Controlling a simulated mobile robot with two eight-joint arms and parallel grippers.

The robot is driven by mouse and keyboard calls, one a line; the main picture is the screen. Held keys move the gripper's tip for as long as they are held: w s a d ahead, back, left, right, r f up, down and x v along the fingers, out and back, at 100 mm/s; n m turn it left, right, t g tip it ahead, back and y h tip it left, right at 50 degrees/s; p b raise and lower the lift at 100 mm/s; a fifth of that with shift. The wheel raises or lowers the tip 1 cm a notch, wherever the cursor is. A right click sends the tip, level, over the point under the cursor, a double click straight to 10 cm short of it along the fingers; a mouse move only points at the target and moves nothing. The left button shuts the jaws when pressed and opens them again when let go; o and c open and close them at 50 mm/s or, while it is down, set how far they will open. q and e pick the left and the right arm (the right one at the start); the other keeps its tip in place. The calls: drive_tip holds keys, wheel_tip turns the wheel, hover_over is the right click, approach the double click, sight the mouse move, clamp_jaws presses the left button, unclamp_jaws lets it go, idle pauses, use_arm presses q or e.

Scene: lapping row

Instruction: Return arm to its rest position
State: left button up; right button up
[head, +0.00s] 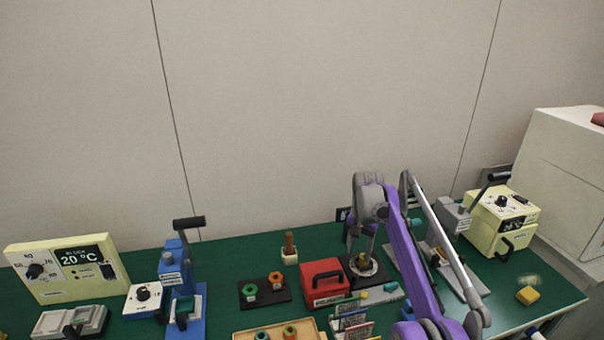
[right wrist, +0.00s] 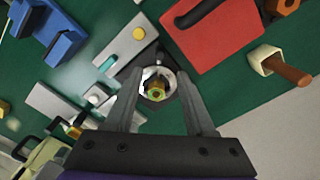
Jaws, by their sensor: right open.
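My right arm, purple and grey, reaches in from the lower right in the head view and bends down over the bench. Its gripper (head: 362,258) points down above a small dark-based stand (head: 380,273) with a round silver top. In the right wrist view the two grey fingers of the gripper (right wrist: 160,105) are apart. Past their tips is the silver ring (right wrist: 171,82) with a brass-coloured piece (right wrist: 156,90) in its middle. Nothing shows clasped between the fingers; whether they touch the ring I cannot tell. My left gripper is not in view.
A red box (head: 325,282) stands just left of the gripper, with a wooden-handled brush (head: 289,250) behind. A grey lever press (head: 455,215) and a cream box (head: 500,220) stand right. A blue lever press (head: 172,268) and a 20 °C unit (head: 65,268) stand left. The green bench (head: 235,255) has clear patches.

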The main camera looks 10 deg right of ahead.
drive_tip(key=s+a+r+n+t+p, duration=0.1)
drive_tip(key=s+a+r+n, duration=0.2)
drive_tip(key=s, duration=0.4)
drive_tip(key=s+a+r+n+t+p, duration=0.1)
drive_tip(key=s+a+r+t, duration=0.15)
drive_tip(key=s+r, duration=0.4)
drive_tip(key=s+a+f+n+t+p, duration=0.1)
drive_tip(key=s+f, duration=0.4)
drive_tip(key=s, duration=0.7)
drive_tip(key=s+a+f+n+t+p, duration=0.1)
drive_tip(key=s+a+f+n, duration=0.2)
drive_tip(key=s, duration=0.9)
drive_tip(key=shift+f, duration=0.95)
